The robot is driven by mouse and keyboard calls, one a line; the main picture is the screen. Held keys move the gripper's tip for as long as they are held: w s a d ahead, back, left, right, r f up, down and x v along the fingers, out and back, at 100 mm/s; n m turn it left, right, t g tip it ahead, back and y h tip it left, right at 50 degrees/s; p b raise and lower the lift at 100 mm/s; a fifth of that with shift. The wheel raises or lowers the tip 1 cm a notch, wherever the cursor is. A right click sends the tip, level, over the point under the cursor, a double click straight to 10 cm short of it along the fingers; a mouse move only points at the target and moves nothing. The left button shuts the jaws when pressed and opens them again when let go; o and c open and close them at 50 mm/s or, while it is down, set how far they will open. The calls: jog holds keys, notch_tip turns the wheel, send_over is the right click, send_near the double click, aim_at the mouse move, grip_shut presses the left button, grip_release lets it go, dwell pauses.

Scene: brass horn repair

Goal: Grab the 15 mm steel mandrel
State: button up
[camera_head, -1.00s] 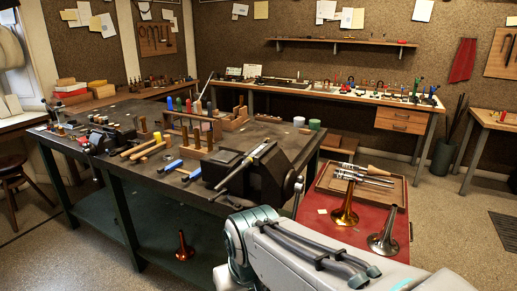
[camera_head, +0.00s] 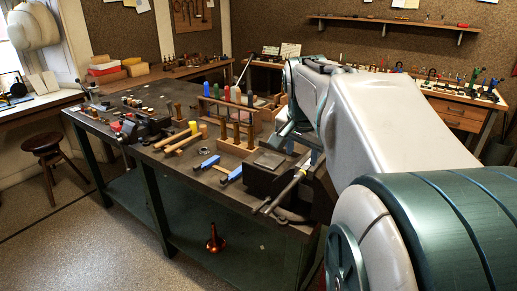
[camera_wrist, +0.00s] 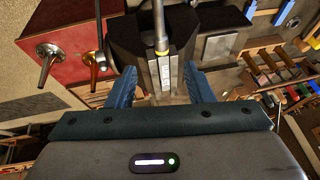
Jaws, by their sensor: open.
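A long steel rod (camera_head: 287,187), which looks like the mandrel, is held in the black bench vise (camera_head: 262,178) at the near corner of the dark workbench. I cannot read its size. In the wrist view the rod (camera_wrist: 161,28) runs down from the top edge to a yellow band at the vise jaws. My gripper (camera_wrist: 160,84) is open, its blue fingers apart on either side of the picture's middle, with the vise jaws and rod showing beyond and between them. No contact is visible. In the head view my arm partly covers the gripper, which hangs over the vise.
A copper-coloured bell (camera_head: 214,240) is on the lower shelf.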

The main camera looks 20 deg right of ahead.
aim_at(300, 173)
jog(key=shift+p+x, duration=0.5)
jog(key=shift+x, duration=4.4)
jog(key=shift+w+r, duration=0.1)
jog(key=shift+w, duration=0.1)
grip_shut()
